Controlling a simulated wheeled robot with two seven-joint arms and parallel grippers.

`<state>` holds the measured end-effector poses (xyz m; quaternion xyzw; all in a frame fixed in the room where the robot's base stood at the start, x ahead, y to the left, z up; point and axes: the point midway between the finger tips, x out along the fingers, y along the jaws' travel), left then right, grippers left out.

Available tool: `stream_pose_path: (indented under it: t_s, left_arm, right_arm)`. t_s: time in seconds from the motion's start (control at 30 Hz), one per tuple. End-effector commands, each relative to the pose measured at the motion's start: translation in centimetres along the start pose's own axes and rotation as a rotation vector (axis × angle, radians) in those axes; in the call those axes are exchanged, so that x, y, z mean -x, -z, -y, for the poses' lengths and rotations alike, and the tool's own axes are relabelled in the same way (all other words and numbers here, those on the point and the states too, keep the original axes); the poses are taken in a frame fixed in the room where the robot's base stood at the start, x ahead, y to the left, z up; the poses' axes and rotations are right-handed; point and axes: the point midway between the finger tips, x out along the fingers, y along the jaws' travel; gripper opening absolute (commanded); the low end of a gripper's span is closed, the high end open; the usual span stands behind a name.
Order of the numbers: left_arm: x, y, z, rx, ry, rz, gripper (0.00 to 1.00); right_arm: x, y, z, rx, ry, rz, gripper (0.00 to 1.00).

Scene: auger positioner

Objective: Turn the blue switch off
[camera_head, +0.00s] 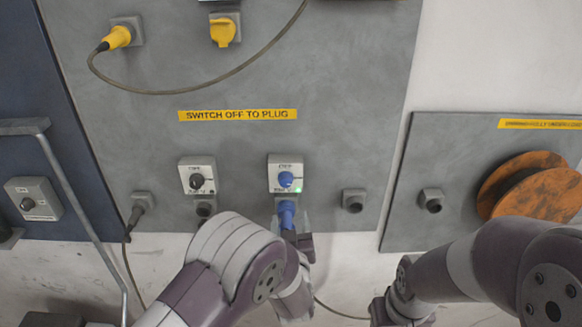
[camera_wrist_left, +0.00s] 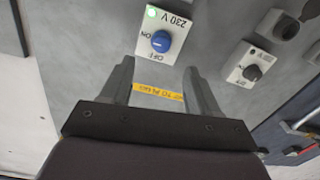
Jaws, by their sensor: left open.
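The blue switch (camera_head: 285,179) is a round blue knob on a pale plate on the grey panel. A green lamp (camera_head: 298,189) glows beside it. In the left wrist view the blue switch (camera_wrist_left: 161,42) appears upside down, with ON and OFF labels and the lit green lamp (camera_wrist_left: 151,12); I cannot tell the knob's exact setting. My left gripper (camera_head: 296,236) is below the switch, near the blue plug (camera_head: 287,213), partly hidden by my own arm. In the left wrist view its fingers (camera_wrist_left: 158,86) are apart and empty, with the switch beyond them. My right gripper is outside the views.
A black switch (camera_head: 197,181) sits left of the blue one. A grey socket (camera_head: 354,201) is to the right. An orange reel (camera_head: 525,187) is on the right panel.

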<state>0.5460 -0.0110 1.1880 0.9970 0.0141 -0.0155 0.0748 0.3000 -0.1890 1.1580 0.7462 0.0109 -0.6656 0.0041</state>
Motion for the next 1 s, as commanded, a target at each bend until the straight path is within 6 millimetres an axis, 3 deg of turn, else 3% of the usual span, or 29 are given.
stream_pose_path:
  t_s: [0.13, 0.5, 0.7, 0.93, 0.97, 1.0]
  left_arm:
    - [-1.9, 0.8, -0.2, 0.0, 0.006, -0.033, 0.61]
    - [-10.8, 1.0, -0.1, 0.002, 0.004, -0.031, 0.61]
    - [-12.3, 0.8, -0.1, 0.001, 0.004, -0.031, 0.61]
    - [-12.4, 0.7, -0.1, 0.0, 0.003, -0.03, 0.61]
    - [-12.4, 0.7, -0.1, 0.0, 0.003, -0.03, 0.58]
    - [-12.4, 0.7, -0.1, 0.001, 0.003, -0.03, 0.45]
  right_arm:
    - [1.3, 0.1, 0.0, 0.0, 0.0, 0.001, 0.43]
    - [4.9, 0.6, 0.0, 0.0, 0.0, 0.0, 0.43]
    - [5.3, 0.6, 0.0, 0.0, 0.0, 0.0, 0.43]
    - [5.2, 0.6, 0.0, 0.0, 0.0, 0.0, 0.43]
    - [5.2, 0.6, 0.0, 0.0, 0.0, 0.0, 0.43]
    - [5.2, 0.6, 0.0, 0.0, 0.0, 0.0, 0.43]
